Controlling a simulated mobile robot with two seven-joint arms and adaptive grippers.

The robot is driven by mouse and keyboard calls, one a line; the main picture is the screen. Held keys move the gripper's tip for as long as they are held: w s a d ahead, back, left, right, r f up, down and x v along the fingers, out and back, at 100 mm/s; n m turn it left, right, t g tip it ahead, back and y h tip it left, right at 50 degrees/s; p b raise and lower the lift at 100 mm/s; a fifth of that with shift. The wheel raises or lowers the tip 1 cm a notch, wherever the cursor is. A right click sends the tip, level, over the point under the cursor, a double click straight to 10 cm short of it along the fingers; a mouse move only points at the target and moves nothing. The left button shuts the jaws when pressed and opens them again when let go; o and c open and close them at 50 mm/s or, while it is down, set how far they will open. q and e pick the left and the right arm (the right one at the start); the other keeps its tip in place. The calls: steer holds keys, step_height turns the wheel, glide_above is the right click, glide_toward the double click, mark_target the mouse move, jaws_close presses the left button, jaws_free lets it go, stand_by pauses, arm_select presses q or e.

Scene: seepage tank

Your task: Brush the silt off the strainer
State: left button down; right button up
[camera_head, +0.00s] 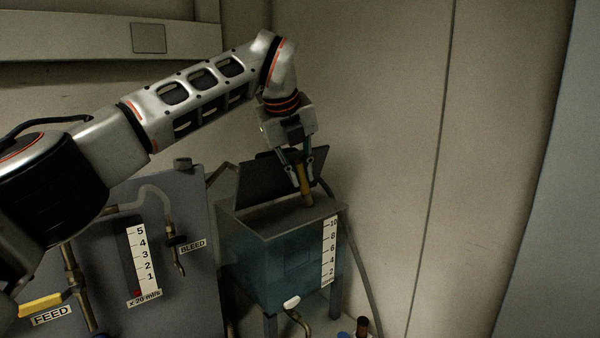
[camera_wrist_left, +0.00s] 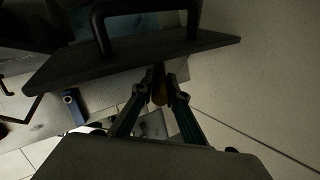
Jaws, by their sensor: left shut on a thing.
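My left gripper (camera_head: 303,185) is over the open top of the tank (camera_head: 262,255), pointing down. It is shut on a yellow-brown handle (camera_head: 306,194), seemingly the brush, whose lower end goes down at the tank's opening. In the left wrist view the handle (camera_wrist_left: 160,86) shows between the fingertips (camera_wrist_left: 160,98). The brush's bristles are hidden. I cannot make out the strainer or any silt, so I cannot tell whether the brush touches it. My right gripper is not in view.
A dark raised lid (camera_head: 262,178) stands at the tank's back, close to the gripper; its handle (camera_wrist_left: 150,15) shows in the left wrist view. A panel (camera_head: 200,225) with feed and bleed fittings stands left. A wall (camera_head: 400,150) is at right. Small bottles (camera_head: 361,326) stand below.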

arm_select(q)
steer(key=shift+s+a+f+b, duration=0.1)
steer(key=shift+s+a+b, duration=0.25)
steer(key=shift+b, duration=0.25)
steer(key=shift+s+a+b, duration=0.5)
steer(key=shift+s+b, duration=0.05)
steer(key=shift+b, duration=0.2)
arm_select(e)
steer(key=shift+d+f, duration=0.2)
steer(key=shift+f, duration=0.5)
arm_select(q)
steer(key=shift+w+d+r, duration=0.1)
steer(key=shift+w+r, duration=0.1)
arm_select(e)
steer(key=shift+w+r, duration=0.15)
arm_select(q)
steer(key=shift+w+d+p, duration=0.35)
steer(key=shift+p, duration=0.55)
steer(key=shift+w+d+p, duration=0.15)
steer(key=shift+w+p, duration=0.1)
steer(key=shift+p, duration=0.15)
steer(key=shift+w+d+f, duration=0.15)
steer(key=shift+d, duration=0.05)
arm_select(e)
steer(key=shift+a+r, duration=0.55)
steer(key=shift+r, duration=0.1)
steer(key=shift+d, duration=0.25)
